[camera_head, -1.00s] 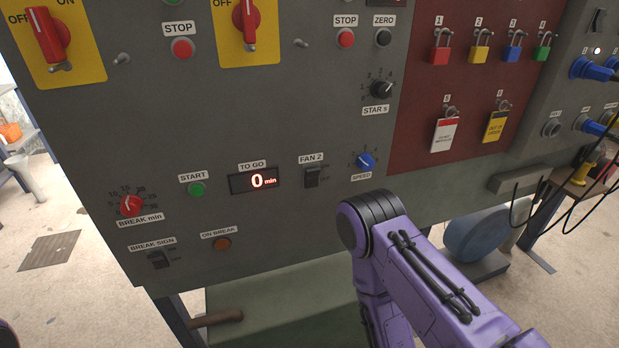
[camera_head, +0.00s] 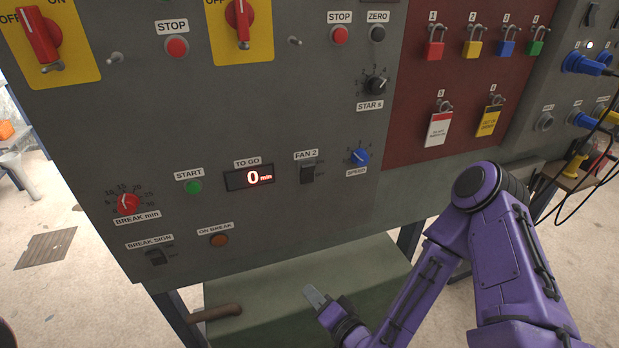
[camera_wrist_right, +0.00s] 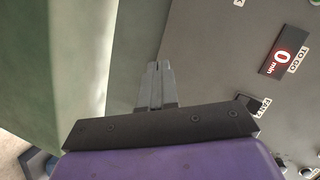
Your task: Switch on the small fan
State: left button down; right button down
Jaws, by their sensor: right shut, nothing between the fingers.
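The FAN 2 rocker switch (camera_head: 307,173) is a small dark switch on the grey panel, right of the TO GO display (camera_head: 249,177). Its position is too small to tell. The blue SPEED knob (camera_head: 360,157) is to its right. My right gripper (camera_head: 314,294) is shut and empty, below the panel's lower edge and under the switch, apart from it. In the right wrist view my shut fingers (camera_wrist_right: 157,70) point along the panel, with the FAN 2 label (camera_wrist_right: 262,106) to their right and the switch partly hidden by the gripper body. My left gripper is not in view.
A green surface (camera_head: 260,284) lies behind and below the gripper, with a brown handle (camera_head: 215,312). The START button (camera_head: 194,187), ON BREAK lamp (camera_head: 220,240) and BREAK SIGN switch (camera_head: 156,256) are nearby. Cables (camera_head: 590,160) hang at the right.

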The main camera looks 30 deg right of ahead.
jog(key=d+r+m+t+h, duration=0.2)
jog(key=r+m+t, duration=0.1)
jog(key=r, duration=0.4)
jog(key=d+r+m+t+h, duration=0.2)
jog(key=r+m+t+h, duration=0.1)
jog(key=r, duration=0.5)
jog(key=shift+w+d+r+m+t, duration=0.15)
jog(key=shift+w+r+m+t, duration=0.25)
jog(key=shift+m+t, duration=0.45)
jog(key=shift+f, duration=0.15)
jog(key=shift+w, duration=0.1)
jog(key=b, duration=0.7)
send_near(306, 168)
jog(key=shift+p+x, duration=1.75)
jog(key=shift+x, duration=1.7)
